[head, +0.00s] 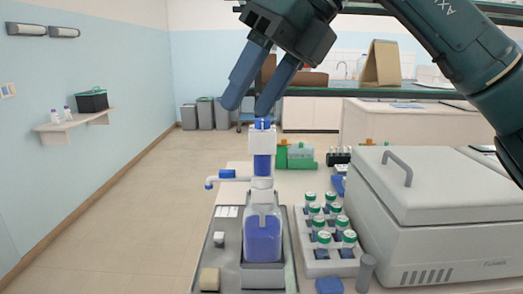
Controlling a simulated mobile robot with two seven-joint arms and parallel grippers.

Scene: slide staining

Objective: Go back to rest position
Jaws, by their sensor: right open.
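My right gripper (248,100) hangs from the arm that comes in at the upper right. Its two blue fingers are apart and nothing shows between them. The fingertips are close above the blue top of a dispenser bottle (263,238); whether they touch it I cannot tell. The bottle stands upright, holds blue-violet liquid, and has a white pump with a side spout pointing left. It sits in a grey tray (227,248). My left gripper does not show.
A white rack (312,262) with several green-capped vials stands right of the tray. A large lidded grey machine (430,215) fills the right side. Green boxes (300,156) stand farther back on the bench. The floor (140,215) at left is clear.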

